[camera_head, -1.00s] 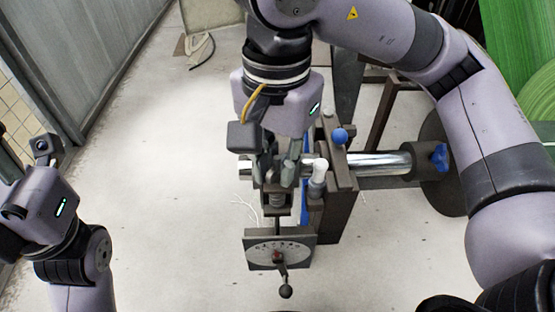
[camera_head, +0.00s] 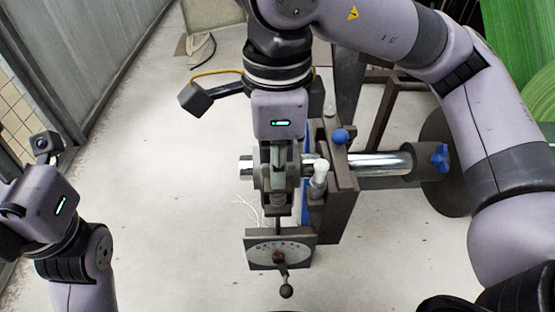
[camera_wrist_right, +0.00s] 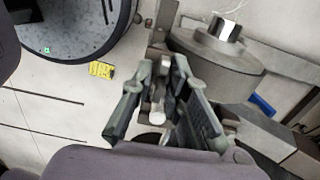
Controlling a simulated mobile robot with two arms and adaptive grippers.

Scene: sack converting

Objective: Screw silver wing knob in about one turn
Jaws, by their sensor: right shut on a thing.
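The silver wing knob (camera_wrist_right: 157,103) shows in the right wrist view as a small pale metal piece between my right gripper's fingers. My right gripper (camera_wrist_right: 168,90) is shut on it, with one finger on each side. In the head view my right gripper (camera_head: 278,180) points down onto the clamp block at the end of the silver shaft (camera_head: 376,161). Its fingers and the block hide the knob there. My left arm's wrist is at the left edge of the head view; its fingers do not show.
A dial plate with a crank handle (camera_head: 281,252) hangs below the block. A white-capped post (camera_head: 320,168) and a blue ball knob (camera_head: 340,136) stand just right of the gripper. A blue star knob (camera_head: 439,157) is farther right. Open floor (camera_head: 170,200) lies left.

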